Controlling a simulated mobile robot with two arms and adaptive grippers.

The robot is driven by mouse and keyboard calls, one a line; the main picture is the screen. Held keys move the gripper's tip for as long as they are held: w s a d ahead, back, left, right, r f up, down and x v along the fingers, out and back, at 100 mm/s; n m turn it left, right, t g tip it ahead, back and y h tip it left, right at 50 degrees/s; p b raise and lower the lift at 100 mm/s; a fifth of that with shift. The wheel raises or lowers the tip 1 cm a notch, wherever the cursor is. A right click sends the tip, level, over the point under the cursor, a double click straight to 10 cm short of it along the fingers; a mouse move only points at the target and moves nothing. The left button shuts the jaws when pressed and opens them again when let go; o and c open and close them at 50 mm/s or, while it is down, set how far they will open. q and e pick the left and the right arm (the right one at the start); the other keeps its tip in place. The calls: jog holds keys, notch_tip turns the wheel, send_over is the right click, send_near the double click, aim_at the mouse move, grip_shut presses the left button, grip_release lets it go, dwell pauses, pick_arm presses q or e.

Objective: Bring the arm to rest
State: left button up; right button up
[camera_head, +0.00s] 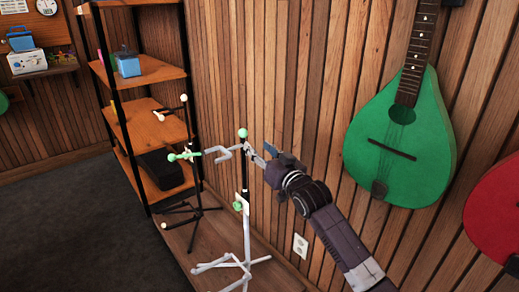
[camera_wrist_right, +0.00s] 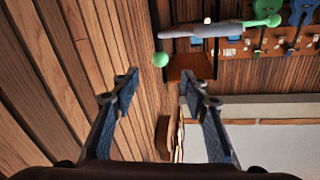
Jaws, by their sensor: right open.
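My right arm (camera_head: 335,228) reaches in from the lower right of the head view. My right gripper (camera_head: 273,152) is at its end, close to the wood-slat wall and beside the upper part of a grey stand with green knobs. In the right wrist view my right gripper (camera_wrist_right: 158,90) has its two fingers wide apart with nothing between them. The stand's grey top bar (camera_wrist_right: 215,29) and green knobs show beyond the fingertips. I cannot tell whether the gripper touches the stand. My left gripper is not in view.
The grey stand (camera_head: 246,225) is upright by the wall. A darker stand (camera_head: 196,185) and a wooden shelf unit (camera_head: 150,69) are left of it. A green teardrop instrument (camera_head: 402,140) and a red one (camera_head: 495,213) hang at right. Dark carpet (camera_head: 75,220) is clear at lower left.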

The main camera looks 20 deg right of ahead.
dwell(0.3)
